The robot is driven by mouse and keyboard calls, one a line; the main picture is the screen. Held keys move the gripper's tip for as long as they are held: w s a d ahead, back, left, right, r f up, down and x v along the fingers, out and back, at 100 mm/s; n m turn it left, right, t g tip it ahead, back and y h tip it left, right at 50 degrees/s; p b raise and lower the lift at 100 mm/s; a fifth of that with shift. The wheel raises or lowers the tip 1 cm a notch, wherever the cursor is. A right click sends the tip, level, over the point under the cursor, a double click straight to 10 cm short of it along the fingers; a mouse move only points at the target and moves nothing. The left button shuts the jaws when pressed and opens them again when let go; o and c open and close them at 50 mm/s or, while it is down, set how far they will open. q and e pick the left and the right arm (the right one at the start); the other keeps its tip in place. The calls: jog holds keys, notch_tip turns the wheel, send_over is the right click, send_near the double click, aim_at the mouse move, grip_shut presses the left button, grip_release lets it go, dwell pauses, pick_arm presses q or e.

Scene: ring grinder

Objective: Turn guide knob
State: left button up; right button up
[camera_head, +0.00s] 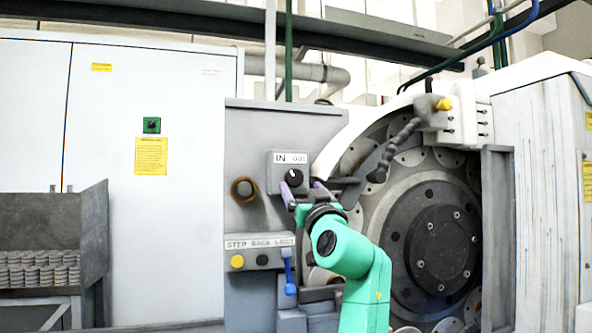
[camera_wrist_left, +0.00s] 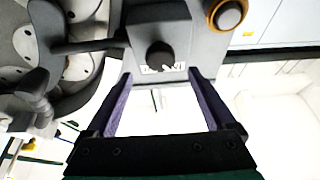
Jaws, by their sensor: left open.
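The guide knob (camera_head: 293,177) is a round black knob on a grey box labelled IN and OUT, on the front of the grinder. In the left wrist view the knob (camera_wrist_left: 160,55) shows upside down, just beyond the open jaws. My left gripper (camera_head: 303,193) is open, its two purple fingers pointing at the box, just below and right of the knob in the head view. In the left wrist view the fingers of the gripper (camera_wrist_left: 161,78) stand apart, with nothing between them and the knob ahead. My right gripper is not in view.
An orange-rimmed round button (camera_head: 243,189) sits left of the box. Below is a STEP BACK panel (camera_head: 260,248) with a yellow button and a blue lever (camera_head: 289,278). The grinder's large disc (camera_head: 435,240) and a jointed hose (camera_head: 392,150) are at the right.

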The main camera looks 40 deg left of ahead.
aim_at(295, 180)
pick_arm(q)
jog(key=p+x, duration=0.1)
jog(key=x, duration=0.2)
jog(key=p+x, duration=0.1)
jog(key=x, duration=0.2)
jog(key=shift+a+f, duration=0.2)
jog(key=shift+w, duration=0.1)
jog(key=c, duration=1.4)
jog(key=shift+o, duration=0.2)
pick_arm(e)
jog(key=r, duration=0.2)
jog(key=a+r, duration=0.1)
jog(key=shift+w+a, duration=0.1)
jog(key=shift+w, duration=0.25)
